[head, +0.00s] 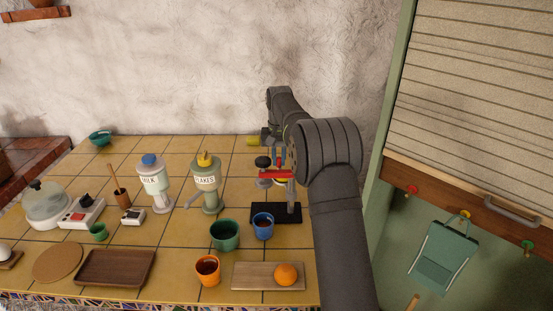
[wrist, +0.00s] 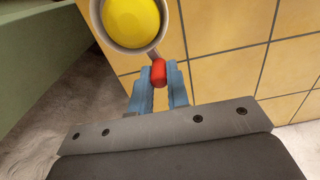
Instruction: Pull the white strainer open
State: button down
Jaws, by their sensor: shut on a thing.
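A pale grey-white ring-shaped strainer cup (wrist: 158,42) with a yellow dome (wrist: 132,20) inside it is at the top of the wrist view. A short red grip (wrist: 158,72) sticks out from its rim towards me. My gripper (wrist: 159,88), with blue fingers, is shut on this red grip; its fingers also show in the head view (head: 279,154). In the head view the strainer belongs to a stand with a black base (head: 288,215) and a red arm (head: 275,174). My arm hides part of the stand's right side.
A blue cup (head: 263,229) stands by the base's front, with a green cup (head: 224,237) to its left. An orange (head: 285,273) lies on a wooden board (head: 246,275) in front. Flakes (head: 206,187) and milk (head: 154,187) dispensers stand left.

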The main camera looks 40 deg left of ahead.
jog(key=shift+d, duration=0.1)
dwell(0.3)
jog(key=c, duration=1.4)
grip_release()
jog(key=shift+r, duration=0.15)
notch_tip(320, 180, up, 17)
jog(key=shift+r, duration=0.1)
notch_tip(320, 180, down, 18)
jog(key=shift+r, duration=0.25)
notch_tip(320, 180, up, 17)
jog(key=shift+r, duration=0.15)
dwell(0.8)
